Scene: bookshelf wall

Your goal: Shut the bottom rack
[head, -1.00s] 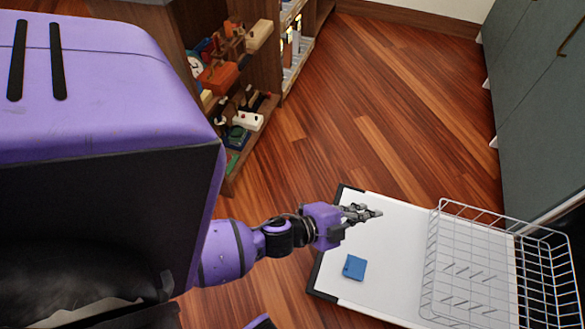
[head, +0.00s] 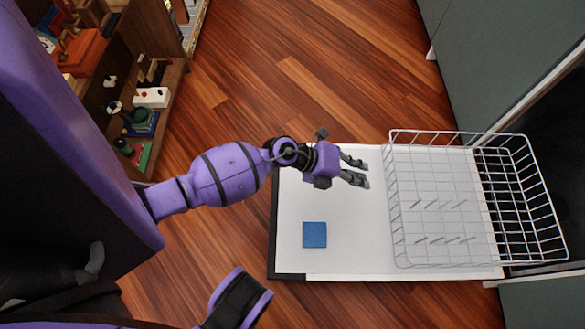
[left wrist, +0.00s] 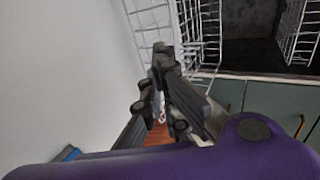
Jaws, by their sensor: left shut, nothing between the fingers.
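The bottom rack (head: 440,205) is a white wire basket. It is pulled out over the white, lowered dishwasher door (head: 340,262), with its right end near the dark dishwasher opening (head: 555,130). My left gripper (head: 363,170) is shut and empty, above the door just left of the rack's outer end, with its fingertips pointing at the wires. A small gap shows between them in the head view. In the left wrist view, the shut fingers (left wrist: 160,62) are seen against the rack's wires (left wrist: 150,15); contact cannot be told. My right gripper is out of view.
A blue square (head: 314,235) lies on the door, left of the rack. A wooden bookshelf (head: 160,120) with toys stands at the left. Grey cabinets (head: 510,50) flank the opening. The wood floor (head: 310,90) beyond the door is clear.

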